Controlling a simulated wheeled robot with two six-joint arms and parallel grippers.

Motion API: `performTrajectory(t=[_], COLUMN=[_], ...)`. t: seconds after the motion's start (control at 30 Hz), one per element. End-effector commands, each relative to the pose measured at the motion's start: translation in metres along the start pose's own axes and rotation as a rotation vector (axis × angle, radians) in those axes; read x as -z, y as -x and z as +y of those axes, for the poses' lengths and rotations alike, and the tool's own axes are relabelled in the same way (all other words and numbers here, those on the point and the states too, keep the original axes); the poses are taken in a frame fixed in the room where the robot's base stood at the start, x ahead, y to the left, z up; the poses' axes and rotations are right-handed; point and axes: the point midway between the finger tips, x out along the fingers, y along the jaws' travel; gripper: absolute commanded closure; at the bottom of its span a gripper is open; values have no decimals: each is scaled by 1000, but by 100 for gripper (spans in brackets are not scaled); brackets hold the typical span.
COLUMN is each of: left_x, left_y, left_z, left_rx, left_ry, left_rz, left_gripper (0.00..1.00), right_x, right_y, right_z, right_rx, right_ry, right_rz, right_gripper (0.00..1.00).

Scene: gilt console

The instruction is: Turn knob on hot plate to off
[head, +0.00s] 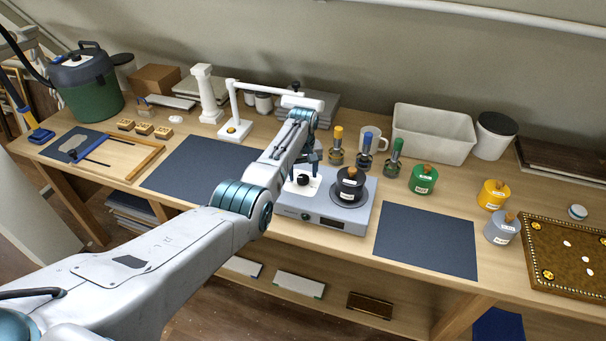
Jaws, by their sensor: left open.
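The hot plate (325,221) is a silver-grey box on the wooden workbench near the middle of the head view. Its front face carries a small dark round detail and a dark display; I cannot tell for sure which part is the knob. A round black knob-like part (303,180) on a white plate shows at its left top. My right gripper is out of view.
A white bin (433,133), a green pot (423,179) and a dark mat (426,240) lie to the right. A white stand (234,131) is behind left.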

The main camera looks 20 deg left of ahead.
Motion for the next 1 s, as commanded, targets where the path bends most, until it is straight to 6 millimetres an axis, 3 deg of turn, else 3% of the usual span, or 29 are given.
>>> performTrajectory(t=[0.5,0.7,1.0], left_x=[0,0,0], left_y=[88,98,98], left_z=[0,0,0], left_rx=[-2,-1,-1], left_ry=[0,0,0], left_rz=[4,2,2], left_gripper=[43,43,43], right_x=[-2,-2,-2], right_y=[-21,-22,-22], right_z=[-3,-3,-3], right_rx=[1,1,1], right_ry=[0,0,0], right_rz=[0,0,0], right_gripper=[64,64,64])
